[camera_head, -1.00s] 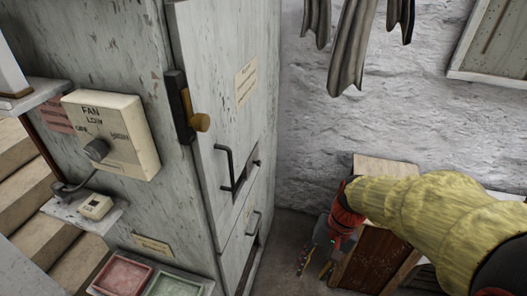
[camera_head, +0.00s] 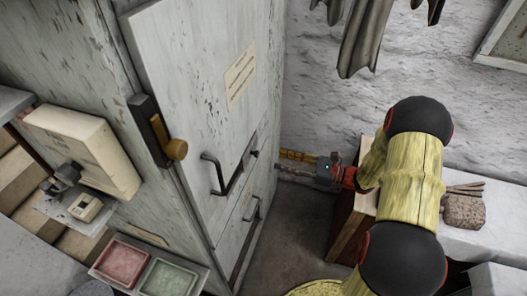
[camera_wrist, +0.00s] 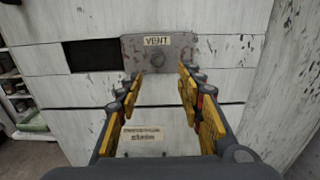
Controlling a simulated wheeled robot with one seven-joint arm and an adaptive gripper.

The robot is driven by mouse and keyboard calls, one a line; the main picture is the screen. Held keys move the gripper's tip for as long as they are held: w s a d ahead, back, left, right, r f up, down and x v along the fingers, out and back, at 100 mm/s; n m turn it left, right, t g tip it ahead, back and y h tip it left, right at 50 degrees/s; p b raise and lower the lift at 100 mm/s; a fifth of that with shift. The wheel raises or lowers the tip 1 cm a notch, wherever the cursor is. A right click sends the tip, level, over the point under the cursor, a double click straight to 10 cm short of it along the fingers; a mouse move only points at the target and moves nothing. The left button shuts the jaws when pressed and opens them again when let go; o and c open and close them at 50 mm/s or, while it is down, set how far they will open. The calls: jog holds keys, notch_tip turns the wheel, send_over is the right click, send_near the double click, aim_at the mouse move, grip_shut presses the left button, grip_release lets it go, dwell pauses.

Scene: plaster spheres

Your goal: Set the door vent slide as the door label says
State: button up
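The vent slide is a worn metal plate (camera_wrist: 185,50) marked VENT with a round knob (camera_wrist: 156,60), on the pale door (camera_wrist: 60,95) in the wrist view. A dark opening (camera_wrist: 92,56) shows left of the plate. My gripper (camera_wrist: 160,78) is open and empty, its fingertips apart on either side below the knob, not visibly touching it. In the head view my gripper (camera_head: 279,161) points left at the door, close to the small knob (camera_head: 254,153). The door label (camera_head: 240,75) is on the upper door; its text is too small to read.
A dark bar handle (camera_head: 222,175) sticks out near the slide, with a latch (camera_head: 175,149) at the door's left edge. A lower handle (camera_head: 252,210) is below. A wooden crate (camera_head: 345,225) stands beneath my arm. Another paper label (camera_wrist: 143,138) is below the slide.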

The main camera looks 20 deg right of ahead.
aim_at(254, 153)
jog(key=x, duration=0.7)
jog(key=shift+a+b, duration=0.3)
jog(key=shift+a, duration=0.1)
jog(key=shift+w, duration=0.1)
jog(key=c, duration=0.3)
grip_shut()
